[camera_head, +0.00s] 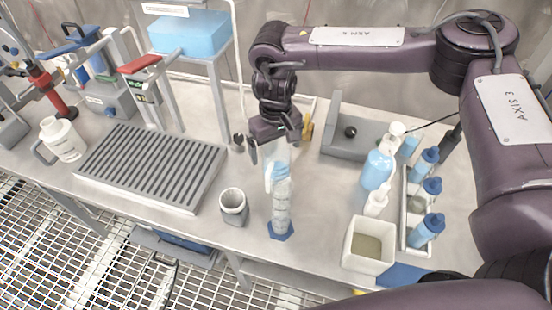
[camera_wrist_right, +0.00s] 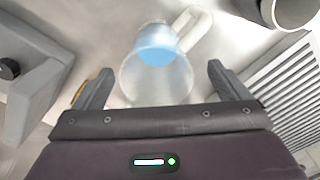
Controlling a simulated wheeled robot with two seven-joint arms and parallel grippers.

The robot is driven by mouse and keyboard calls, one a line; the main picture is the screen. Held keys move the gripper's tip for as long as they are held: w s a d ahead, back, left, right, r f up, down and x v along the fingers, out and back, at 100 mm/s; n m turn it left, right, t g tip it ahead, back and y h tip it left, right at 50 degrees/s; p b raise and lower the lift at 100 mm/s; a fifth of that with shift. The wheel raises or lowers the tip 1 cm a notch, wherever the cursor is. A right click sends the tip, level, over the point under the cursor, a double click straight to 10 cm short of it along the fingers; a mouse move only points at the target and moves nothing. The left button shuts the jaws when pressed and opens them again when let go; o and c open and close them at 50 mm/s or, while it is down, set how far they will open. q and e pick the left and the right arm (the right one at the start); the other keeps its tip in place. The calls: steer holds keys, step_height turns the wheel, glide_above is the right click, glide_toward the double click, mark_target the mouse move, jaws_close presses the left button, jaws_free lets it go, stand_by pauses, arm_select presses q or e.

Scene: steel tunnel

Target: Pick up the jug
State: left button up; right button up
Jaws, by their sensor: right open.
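A clear jug (camera_wrist_right: 157,80) with blue liquid and a pale handle shows between the two finger tips in the right wrist view. In the head view the jug (camera_head: 270,178) is under my right gripper, partly hidden by a clear ribbed column (camera_head: 282,208) in front of it. My right gripper (camera_head: 279,146) points down and is open, with a finger on either side of the jug's upper part; contact cannot be told. It also shows in the right wrist view (camera_wrist_right: 160,78). My left gripper is not in view.
A grey cup (camera_head: 233,208) stands left of the column. A ribbed grey tray (camera_head: 150,165) and a white jug (camera_head: 62,140) are further left. A blue bottle (camera_head: 376,170), a white square tub (camera_head: 368,245) and a bottle rack (camera_head: 410,215) crowd the right.

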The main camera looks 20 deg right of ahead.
steer(key=f, duration=0.3)
steer(key=shift+w+d+f+p, duration=0.1)
steer(key=shift+d+f+p, duration=0.1)
steer(key=shift+f+p, duration=0.2)
steer(key=shift+f, duration=0.2)
steer(key=c, duration=1.1)
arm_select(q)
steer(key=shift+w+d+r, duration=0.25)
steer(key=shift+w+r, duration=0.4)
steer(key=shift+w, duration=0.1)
arm_select(e)
steer(key=shift+c, duration=0.2)
steer(key=shift+r, duration=0.15)
